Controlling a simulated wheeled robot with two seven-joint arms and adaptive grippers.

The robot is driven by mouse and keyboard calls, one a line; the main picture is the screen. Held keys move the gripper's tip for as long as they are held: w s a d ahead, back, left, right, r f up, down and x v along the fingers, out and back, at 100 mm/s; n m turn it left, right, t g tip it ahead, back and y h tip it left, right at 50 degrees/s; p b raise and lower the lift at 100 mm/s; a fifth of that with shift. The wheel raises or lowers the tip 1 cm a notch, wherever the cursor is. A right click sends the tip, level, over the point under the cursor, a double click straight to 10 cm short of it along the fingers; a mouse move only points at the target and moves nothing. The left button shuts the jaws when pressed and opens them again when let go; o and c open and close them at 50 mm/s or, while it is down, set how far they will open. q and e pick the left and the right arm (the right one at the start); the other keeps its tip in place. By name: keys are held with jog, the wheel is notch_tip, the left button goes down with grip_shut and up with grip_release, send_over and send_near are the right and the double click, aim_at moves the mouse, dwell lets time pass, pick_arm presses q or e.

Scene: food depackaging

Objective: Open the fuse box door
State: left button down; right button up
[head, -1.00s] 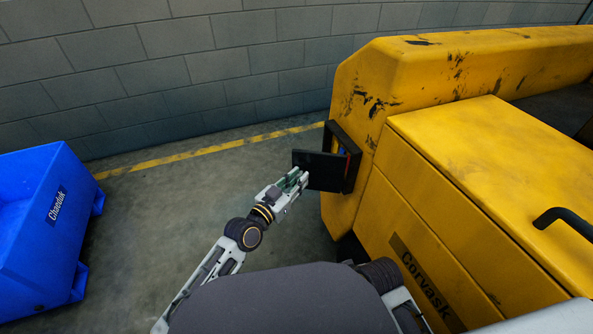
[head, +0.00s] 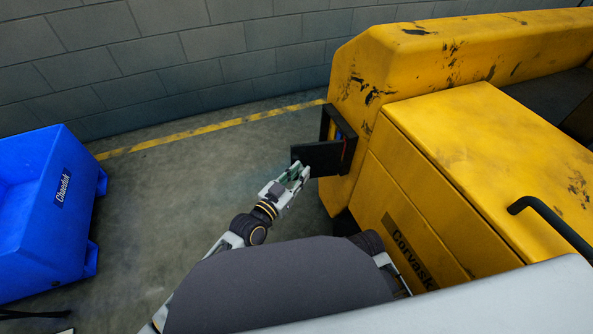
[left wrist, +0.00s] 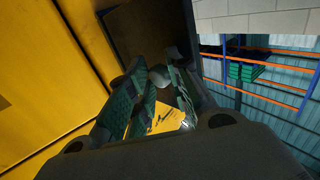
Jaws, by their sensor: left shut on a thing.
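The fuse box (head: 347,133) is a black frame on the end of the yellow machine. Its black door (head: 322,158) stands swung open, sticking out to the left from the box. My left gripper (head: 300,172) is at the door's free left end and is shut on it. In the left wrist view, the green-padded fingers of my left gripper (left wrist: 163,95) point at the dark door panel (left wrist: 145,35); the exact contact is hard to make out. My right gripper is out of view.
The yellow machine (head: 460,130) fills the right side, with a black handle (head: 550,215) on it. A blue bin (head: 45,220) stands at the left. A grey block wall (head: 180,60) runs behind. The floor (head: 170,190) between bin and machine is clear.

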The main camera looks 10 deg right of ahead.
pick_arm(q)
jog(key=shift+s+d+r+h, duration=0.35)
jog(key=shift+s+d, duration=0.2)
jog(key=shift+d, duration=0.2)
jog(key=c, duration=1.5)
grip_release()
jog(key=shift+o, duration=1.1)
jog(key=shift+d+r, duration=0.1)
jog(key=shift+d, duration=0.15)
jog(key=shift+a, duration=0.2)
jog(key=v, duration=1.2)
jog(key=shift+a, duration=0.15)
